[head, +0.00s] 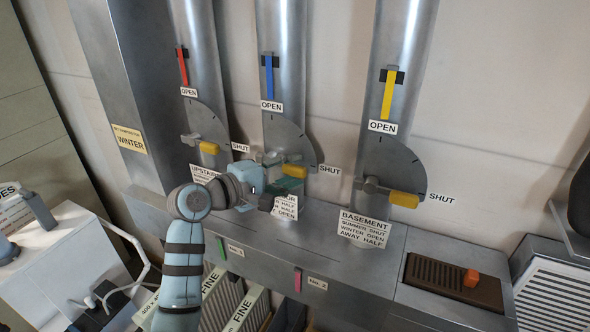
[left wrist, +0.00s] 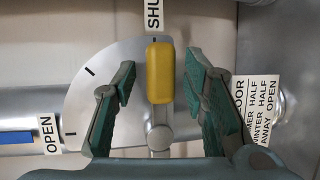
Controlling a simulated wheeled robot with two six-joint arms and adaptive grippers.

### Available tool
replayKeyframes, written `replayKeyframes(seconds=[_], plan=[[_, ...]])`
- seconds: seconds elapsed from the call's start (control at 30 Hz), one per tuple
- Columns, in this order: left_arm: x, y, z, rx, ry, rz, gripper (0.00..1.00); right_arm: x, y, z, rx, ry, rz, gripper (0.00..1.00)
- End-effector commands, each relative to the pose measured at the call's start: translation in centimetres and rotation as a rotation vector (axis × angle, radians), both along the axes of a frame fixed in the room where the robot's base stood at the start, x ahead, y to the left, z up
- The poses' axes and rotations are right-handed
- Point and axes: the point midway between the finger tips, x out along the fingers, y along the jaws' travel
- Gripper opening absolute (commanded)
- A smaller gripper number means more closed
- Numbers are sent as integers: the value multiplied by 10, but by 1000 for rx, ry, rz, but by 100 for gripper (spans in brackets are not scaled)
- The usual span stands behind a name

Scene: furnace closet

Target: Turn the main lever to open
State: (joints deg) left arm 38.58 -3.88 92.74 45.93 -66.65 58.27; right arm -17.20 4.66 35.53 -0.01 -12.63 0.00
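The middle duct's lever has a yellow handle (head: 294,171) and points right toward its SHUT label (head: 329,169). Its OPEN label (head: 271,106) is higher up, below a blue strip (head: 269,76). I take it for the main lever: the sign under it (head: 285,207) is partly hidden and ends in "OOR". My left gripper (head: 281,178) is at this lever, partly covering the lower dial. In the left wrist view, the yellow handle (left wrist: 160,73) stands between the two open green fingers, with a gap on each side. My right gripper is not in view.
The left duct's lever (head: 209,148) and the basement lever (head: 404,199) flank the middle one, both toward SHUT. A grey ledge (head: 400,262) runs below the ducts. A brown grille with an orange knob (head: 471,278) is at lower right.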

Motion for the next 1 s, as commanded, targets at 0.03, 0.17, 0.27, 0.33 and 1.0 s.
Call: replayKeyframes(seconds=[0.03,0.17,0.27,0.33,1.0], plan=[[4,-5,-1,-2,1,-1,40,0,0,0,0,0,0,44],[11,-11,-3,1,1,0,40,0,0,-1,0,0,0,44],[12,-12,-4,2,0,1,40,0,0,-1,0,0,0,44],[12,-12,-4,2,0,1,40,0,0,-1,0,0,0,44],[12,-11,-3,-3,2,2,0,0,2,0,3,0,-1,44]])
